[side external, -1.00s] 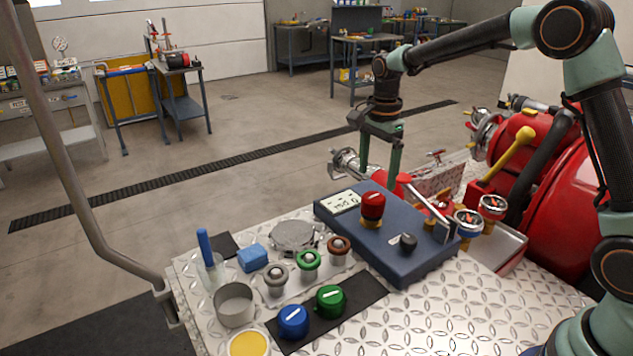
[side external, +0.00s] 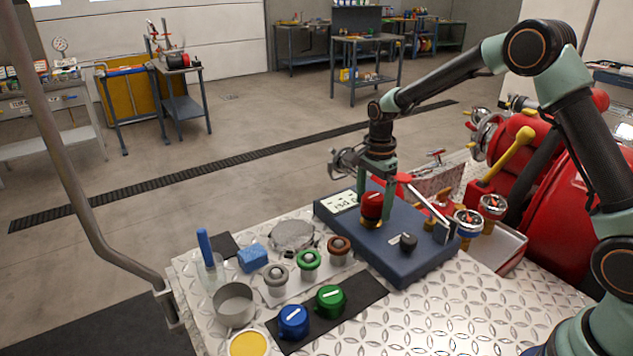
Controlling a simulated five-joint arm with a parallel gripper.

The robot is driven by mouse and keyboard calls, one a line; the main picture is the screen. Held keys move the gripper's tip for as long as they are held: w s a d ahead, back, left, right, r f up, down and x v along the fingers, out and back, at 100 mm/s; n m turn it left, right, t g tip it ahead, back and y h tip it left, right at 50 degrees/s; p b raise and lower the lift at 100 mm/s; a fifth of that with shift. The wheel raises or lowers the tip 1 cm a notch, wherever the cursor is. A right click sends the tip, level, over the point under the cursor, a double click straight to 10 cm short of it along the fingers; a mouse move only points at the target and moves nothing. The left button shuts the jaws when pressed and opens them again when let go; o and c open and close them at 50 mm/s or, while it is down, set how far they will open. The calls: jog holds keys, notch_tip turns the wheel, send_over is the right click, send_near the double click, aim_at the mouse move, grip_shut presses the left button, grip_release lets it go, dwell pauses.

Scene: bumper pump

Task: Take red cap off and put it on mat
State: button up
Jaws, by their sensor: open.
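The red cap (side external: 372,206) sits upright on a brass fitting on top of the blue box (side external: 405,262). My gripper (side external: 375,202) is lowered over the cap, its fingers open and reaching down around it. One finger shows on the right and the other shows behind the cap's left. Whether the fingers touch the cap I cannot tell. The black mat (side external: 362,299) lies on the metal plate in front of the box. A blue cap (side external: 293,321) and a green cap (side external: 330,301) stand on it, with bare mat to their right.
Ports with grey, green and brown tops (side external: 308,262) stand left of the box. A blue sponge (side external: 253,258), a metal cup (side external: 234,304) and a yellow-filled dish (side external: 248,344) are further left. A black knob (side external: 408,242) and gauges (side external: 468,222) lie right of the cap.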

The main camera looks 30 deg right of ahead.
jog(key=shift+c, duration=0.3)
jog(key=c, duration=1.4)
jog(key=n, duration=0.4)
jog(key=shift+n, duration=0.6)
jog(key=n, duration=0.3)
jog(key=shift+n, duration=1.1)
